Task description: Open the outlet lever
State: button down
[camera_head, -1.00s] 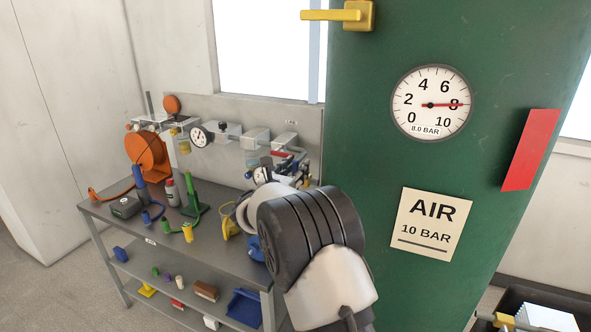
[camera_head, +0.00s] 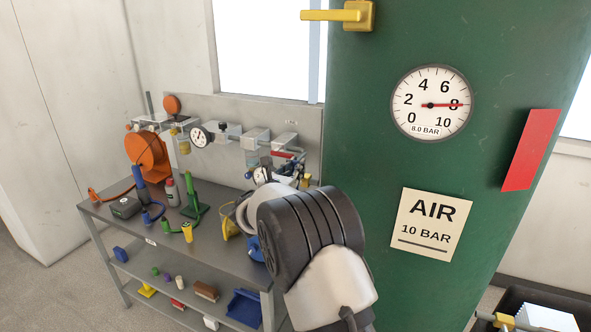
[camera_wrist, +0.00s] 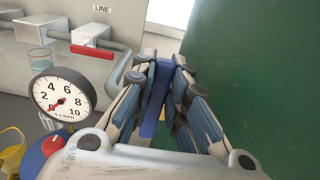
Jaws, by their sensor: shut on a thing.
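My gripper (camera_wrist: 160,95) is shut on an upright blue bar (camera_wrist: 156,98), which stands between its two fingers in the wrist view. The bar looks like a lever handle; its lower end and mounting are hidden behind the fingers. A red lever (camera_wrist: 92,51) lies along the pipe on a white block to the left, apart from my gripper; it also shows in the head view (camera_head: 282,154). In the head view my gripper (camera_head: 290,178) is at the right end of the bench, partly hidden by my wrist.
A round gauge (camera_wrist: 62,98) with its needle low is left of my fingers. The green tank (camera_head: 400,60) stands close on the right, its gauge (camera_head: 432,104) near 8 bar. The bench (camera_head: 160,225) carries an orange reel (camera_head: 148,150) and several small items.

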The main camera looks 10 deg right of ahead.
jog(key=w+a+f+n+p, duration=0.3)
jog(key=n+p, duration=0.6)
jog(key=n, duration=0.5)
jog(key=shift+w+a+f, duration=0.2)
jog(key=shift+a+f, duration=0.6)
jog(key=shift+a, duration=0.25)
jog(key=shift+n, duration=0.3)
jog(key=c, duration=1.6)
grip_release()
jog(key=shift+o, duration=0.2)
